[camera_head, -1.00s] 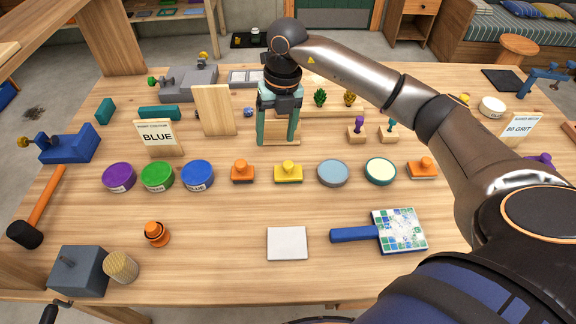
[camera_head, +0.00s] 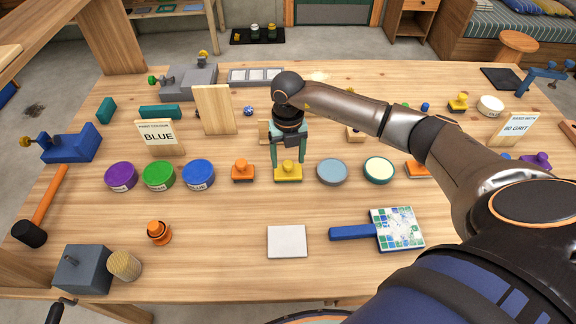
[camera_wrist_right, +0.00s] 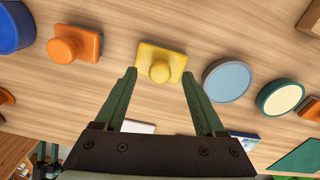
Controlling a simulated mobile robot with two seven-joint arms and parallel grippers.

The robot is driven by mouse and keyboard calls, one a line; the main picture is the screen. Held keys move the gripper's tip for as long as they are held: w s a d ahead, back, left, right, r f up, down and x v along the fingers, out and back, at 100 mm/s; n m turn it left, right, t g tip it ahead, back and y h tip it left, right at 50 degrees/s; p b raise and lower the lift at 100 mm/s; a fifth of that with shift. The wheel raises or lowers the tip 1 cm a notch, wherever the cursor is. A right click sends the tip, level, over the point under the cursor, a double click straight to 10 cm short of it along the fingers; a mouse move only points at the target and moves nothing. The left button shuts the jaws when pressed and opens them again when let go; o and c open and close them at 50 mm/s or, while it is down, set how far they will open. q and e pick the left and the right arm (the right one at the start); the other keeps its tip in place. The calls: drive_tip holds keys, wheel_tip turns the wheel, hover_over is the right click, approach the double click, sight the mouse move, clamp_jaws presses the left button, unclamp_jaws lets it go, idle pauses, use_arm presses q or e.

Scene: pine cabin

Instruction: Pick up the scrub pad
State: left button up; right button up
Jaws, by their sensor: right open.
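Several pad-like pieces stand in a row; which one is called the scrub pad I cannot tell. The yellow block with a round knob (camera_head: 289,176) is nearest my right gripper (camera_head: 288,164). In the wrist view the yellow block (camera_wrist_right: 148,53) lies just ahead of and partly between the two open fingertips (camera_wrist_right: 160,74), with nothing held. An orange knobbed block (camera_head: 243,173) is to its left, also seen in the wrist view (camera_wrist_right: 88,44). A grey-blue disc (camera_head: 332,172) and a cream-topped green disc (camera_head: 379,170) lie to its right.
Purple (camera_head: 120,176), green (camera_head: 159,174) and blue (camera_head: 198,173) round tins stand to the left. Bare wood lies between that row and these.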

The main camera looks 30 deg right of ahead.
drive_tip(key=shift+f, duration=0.55)
clamp_jaws()
idle(0.5)
